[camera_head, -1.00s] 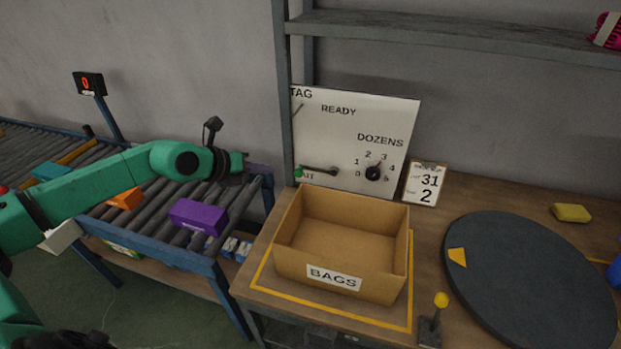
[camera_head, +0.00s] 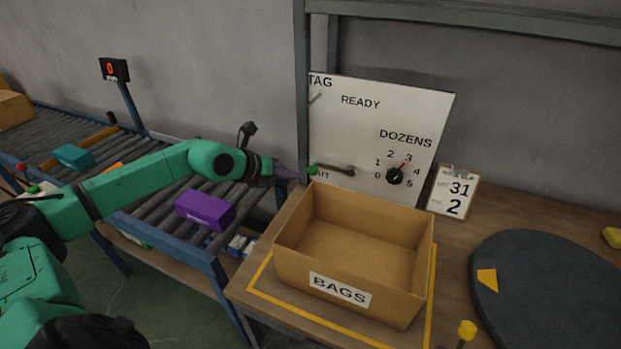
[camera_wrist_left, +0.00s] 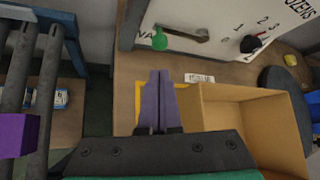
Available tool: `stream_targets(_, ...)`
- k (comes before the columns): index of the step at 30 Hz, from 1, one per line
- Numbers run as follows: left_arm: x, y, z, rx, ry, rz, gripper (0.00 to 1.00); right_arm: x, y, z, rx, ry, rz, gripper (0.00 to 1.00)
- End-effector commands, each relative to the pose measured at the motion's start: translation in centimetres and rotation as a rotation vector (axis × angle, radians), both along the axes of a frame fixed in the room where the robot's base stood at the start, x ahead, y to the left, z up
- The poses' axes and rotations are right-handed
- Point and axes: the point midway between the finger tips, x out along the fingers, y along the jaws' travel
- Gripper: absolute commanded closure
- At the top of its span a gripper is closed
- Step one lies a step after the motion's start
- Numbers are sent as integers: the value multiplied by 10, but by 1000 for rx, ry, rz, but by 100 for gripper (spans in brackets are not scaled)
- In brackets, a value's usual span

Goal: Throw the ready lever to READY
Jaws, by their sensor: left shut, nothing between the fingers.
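The ready lever (camera_head: 335,169) is a dark bar on the white panel (camera_head: 370,128), with a green knob (camera_head: 312,170) at its left end by the partly covered WAIT label; READY is printed higher up. It also shows in the left wrist view (camera_wrist_left: 185,37), with its green knob (camera_wrist_left: 160,40) at left. My left gripper (camera_head: 294,175) is just left of the green knob, in front of the panel's left post. In the left wrist view its purple fingers (camera_wrist_left: 158,98) are together and empty, pointing toward the knob with a gap between. My right gripper is not seen.
An open cardboard BAGS box (camera_head: 350,255) stands below the panel, close to the gripper. A grey post (camera_head: 301,90) rises at the panel's left edge. A roller conveyor (camera_head: 160,190) carries a purple box (camera_head: 205,210). A dozens dial (camera_head: 395,176) is right of the lever.

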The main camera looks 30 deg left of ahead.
Motion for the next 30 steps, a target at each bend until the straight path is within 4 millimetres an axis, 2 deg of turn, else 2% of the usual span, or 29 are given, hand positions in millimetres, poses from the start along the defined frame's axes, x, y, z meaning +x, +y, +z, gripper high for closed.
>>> stream_targets(6,30,-15,-18,-9,-1,-3,100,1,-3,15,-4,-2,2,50)
stream_targets(14,62,-25,-48,-4,1,-2,100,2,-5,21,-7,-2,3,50)
stream_targets(19,66,-26,-53,-1,2,-3,100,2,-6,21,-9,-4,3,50)
stream_targets(30,66,-23,-52,10,2,-2,100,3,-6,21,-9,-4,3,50)
